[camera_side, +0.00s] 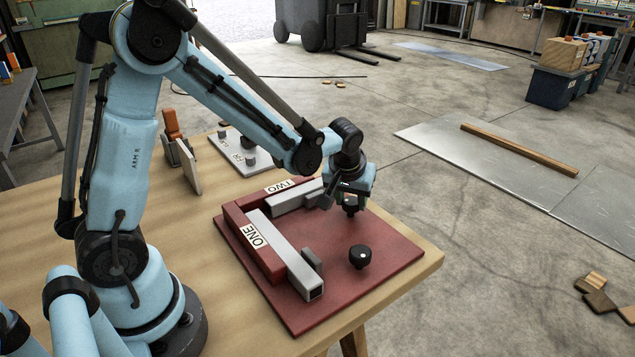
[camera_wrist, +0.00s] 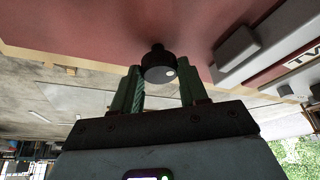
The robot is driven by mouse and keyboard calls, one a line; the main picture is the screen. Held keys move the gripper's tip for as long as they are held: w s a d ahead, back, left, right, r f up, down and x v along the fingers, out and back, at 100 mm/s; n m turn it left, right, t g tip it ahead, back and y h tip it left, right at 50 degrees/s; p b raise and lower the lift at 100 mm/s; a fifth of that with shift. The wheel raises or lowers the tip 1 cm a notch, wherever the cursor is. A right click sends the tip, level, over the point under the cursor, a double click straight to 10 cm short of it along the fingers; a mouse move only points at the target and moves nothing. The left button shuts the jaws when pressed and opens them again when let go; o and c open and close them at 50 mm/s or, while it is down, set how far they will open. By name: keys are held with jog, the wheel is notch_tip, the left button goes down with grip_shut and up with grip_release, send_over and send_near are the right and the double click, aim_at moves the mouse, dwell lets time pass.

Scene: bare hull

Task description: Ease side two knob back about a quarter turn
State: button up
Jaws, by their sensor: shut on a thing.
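A dark red plate (camera_side: 386,287) on the wooden bench carries an L-shaped red block marked ONE and TWO. A grey square tube (camera_side: 288,248) lies along side ONE and a second grey tube (camera_side: 297,199) along side TWO. The side two knob (camera_wrist: 158,66) is black and round, with a white dot near its edge in the wrist view. My gripper (camera_side: 350,203) is over it, with its green fingers shut on the knob from both sides. The knob is mostly hidden in the side view. Another black knob (camera_side: 360,257) stands free near side ONE.
A white plate with grey pegs (camera_side: 247,151) and an orange-handled clamp (camera_side: 174,132) stand behind the red plate on the bench. The bench's right edge is close to the red plate. The space right of the gripper is clear.

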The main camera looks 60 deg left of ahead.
jog(key=shift+n, duration=0.9)
jog(key=shift+g, duration=0.3)
jog(key=o, duration=1.1)
jog(key=shift+c, duration=0.2)
jog(key=shift+d+r, duration=0.1)
jog(key=shift+r, duration=0.05)
jog(key=v, duration=1.1)
jog(key=shift+d+r, duration=0.3)
jog(key=shift+d, duration=0.05)
jog(key=shift+s, duration=0.25)
